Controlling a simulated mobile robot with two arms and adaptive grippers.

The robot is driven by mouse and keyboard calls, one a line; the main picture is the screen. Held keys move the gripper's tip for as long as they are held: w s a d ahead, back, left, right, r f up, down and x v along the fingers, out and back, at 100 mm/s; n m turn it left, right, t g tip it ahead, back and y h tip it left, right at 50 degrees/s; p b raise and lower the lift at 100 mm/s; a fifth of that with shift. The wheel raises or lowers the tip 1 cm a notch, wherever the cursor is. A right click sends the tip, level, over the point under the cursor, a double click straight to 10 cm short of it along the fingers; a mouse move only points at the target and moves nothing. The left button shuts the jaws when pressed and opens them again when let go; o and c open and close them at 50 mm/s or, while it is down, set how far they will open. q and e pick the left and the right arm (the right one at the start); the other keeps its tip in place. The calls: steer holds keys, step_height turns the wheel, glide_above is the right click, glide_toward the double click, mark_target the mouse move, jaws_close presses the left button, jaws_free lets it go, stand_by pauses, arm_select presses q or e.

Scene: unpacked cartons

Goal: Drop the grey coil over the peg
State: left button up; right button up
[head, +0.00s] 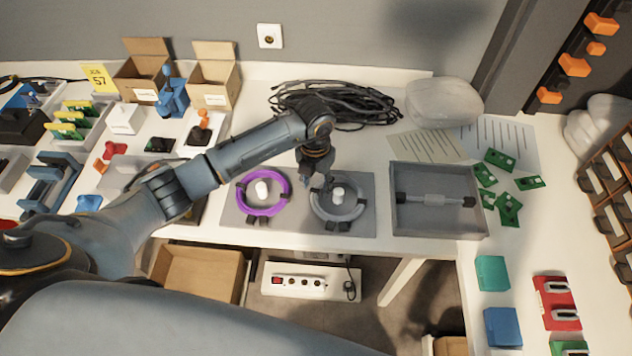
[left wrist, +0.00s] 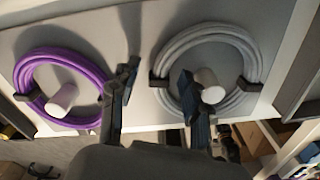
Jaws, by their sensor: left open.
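The grey coil (head: 338,213) lies on a grey board (head: 297,222), around a white peg (head: 339,192). In the left wrist view the coil (left wrist: 255,68) also rings its peg (left wrist: 209,86), with dark clips on it. A purple coil (head: 263,210) lies around another white peg (head: 262,189) to its left. My left gripper (head: 316,183) is open and empty, low over the left side of the grey coil. In the left wrist view, one finger of the gripper (left wrist: 157,88) is between the coils and the other is near the grey coil's peg. Contact cannot be told. My right gripper is not in view.
A grey tray (head: 440,229) holding a rod stands right of the board. Black cables (head: 345,103) and a clear bag (head: 444,103) lie behind. Green circuit boards (head: 509,208) are scattered at right. The table's front edge is just below the board.

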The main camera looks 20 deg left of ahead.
arm_select(q)
step_height(320, 180, up, 12)
stand_by(0.5)
steer(key=shift+a, duration=0.1)
